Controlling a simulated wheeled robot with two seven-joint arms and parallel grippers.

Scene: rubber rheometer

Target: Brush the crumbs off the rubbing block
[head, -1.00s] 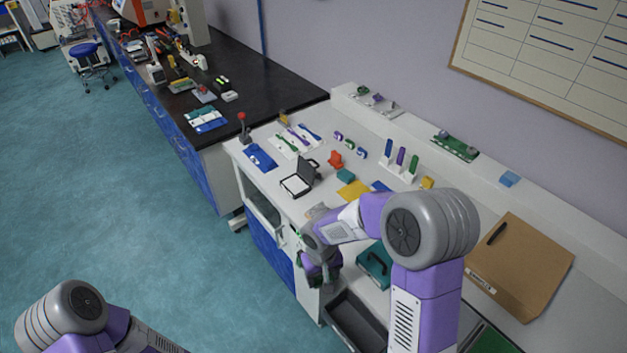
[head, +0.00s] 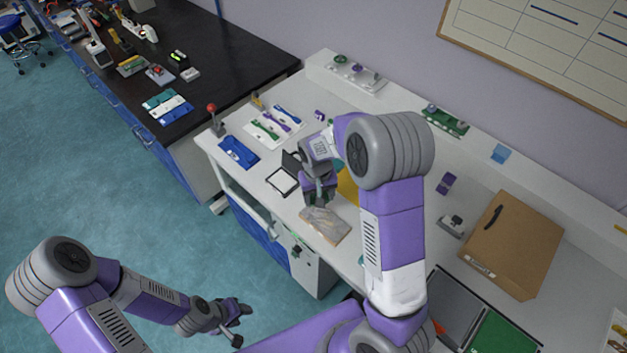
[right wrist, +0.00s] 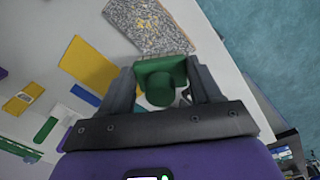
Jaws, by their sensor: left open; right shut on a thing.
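The rubbing block (head: 325,224) lies flat near the front edge of the white bench. In the right wrist view the block (right wrist: 135,15) is grey and speckled, with yellow crumbs (right wrist: 148,25) scattered on its top. My right gripper (head: 318,200) is shut on a green brush (right wrist: 162,82), just behind the block in the head view and apart from it in the wrist view. My left gripper (head: 240,322) is open and empty, low over the floor in front of the bench.
A black-framed case (head: 283,181) stands open left of the block. A yellow sheet (head: 347,187) lies behind it, partly hidden by my right arm. A blue tray (head: 238,152) and a cardboard box (head: 512,243) are farther off on the bench.

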